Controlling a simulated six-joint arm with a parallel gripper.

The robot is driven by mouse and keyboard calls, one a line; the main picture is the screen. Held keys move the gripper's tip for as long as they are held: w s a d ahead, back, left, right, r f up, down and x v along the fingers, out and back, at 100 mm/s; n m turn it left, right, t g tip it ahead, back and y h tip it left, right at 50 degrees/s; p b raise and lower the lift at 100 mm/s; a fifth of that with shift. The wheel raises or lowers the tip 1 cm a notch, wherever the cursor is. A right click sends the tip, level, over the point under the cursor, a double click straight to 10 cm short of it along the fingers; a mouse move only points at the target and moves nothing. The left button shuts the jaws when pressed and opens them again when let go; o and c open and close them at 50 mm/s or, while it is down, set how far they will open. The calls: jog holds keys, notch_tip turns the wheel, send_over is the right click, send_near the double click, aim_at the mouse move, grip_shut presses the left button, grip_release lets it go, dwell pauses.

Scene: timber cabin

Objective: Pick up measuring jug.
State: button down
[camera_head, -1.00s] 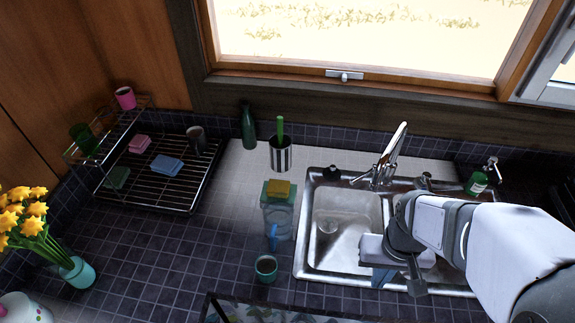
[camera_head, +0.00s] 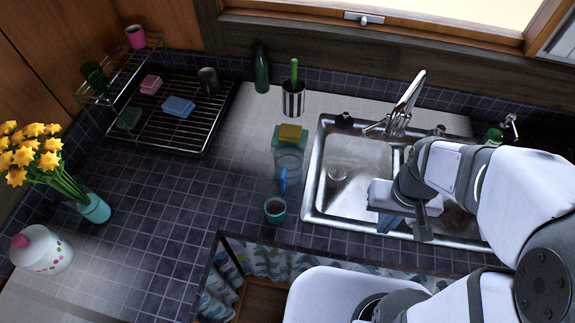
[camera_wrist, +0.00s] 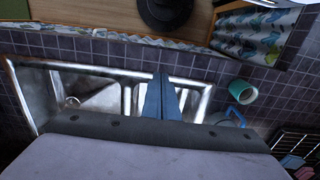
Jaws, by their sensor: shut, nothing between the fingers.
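The measuring jug (camera_head: 287,162) looks clear, with a blue handle toward the front. It stands on the tiled counter just left of the sink. In the wrist view its blue handle (camera_wrist: 236,115) shows at the right, partly cut off by my gripper's body. My gripper (camera_head: 388,222) is over the front part of the sink, to the right of the jug and apart from it. In the wrist view its blue fingers (camera_wrist: 163,93) are together, with nothing between them.
A teal mug (camera_head: 274,210) stands just in front of the jug. A yellow sponge (camera_head: 290,132) sits on a green item behind it. A steel utensil holder (camera_head: 293,102) and green bottle (camera_head: 261,70) stand farther back. The sink (camera_head: 312,190) is at right. Counter left of the jug is clear.

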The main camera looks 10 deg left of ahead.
dwell(0.4)
jog(key=shift+c, duration=1.7)
grip_release()
